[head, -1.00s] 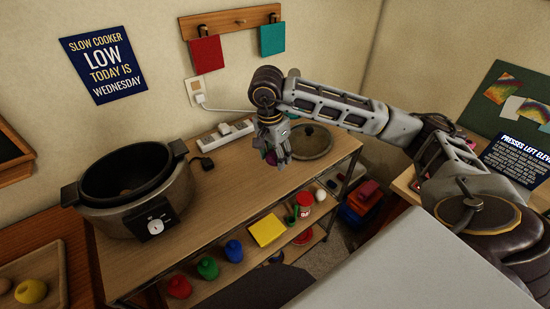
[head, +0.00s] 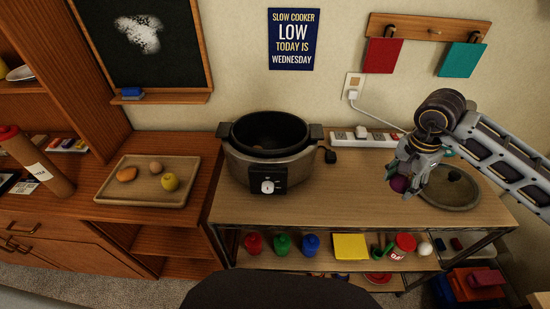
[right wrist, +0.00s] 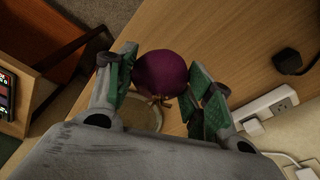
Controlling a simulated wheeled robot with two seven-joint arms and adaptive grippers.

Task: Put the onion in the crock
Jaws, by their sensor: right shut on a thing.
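The onion (head: 399,183) is purple and round. In the right wrist view the onion (right wrist: 162,73) sits between the two green-padded fingers (right wrist: 163,85). The crock (head: 268,135) is the dark, open pot of the slow cooker (head: 240,172), left of my right gripper. Something small and brownish shows inside it, too dim to name. My left gripper is not in view.
A lid (head: 462,197) lies on the table (head: 340,205) at the right. A power strip (head: 365,139) and a black plug (head: 330,156) lie behind. A wooden tray (head: 110,192) with a potato, an egg-like item and a yellow fruit is at the left. The table between cooker and gripper is clear.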

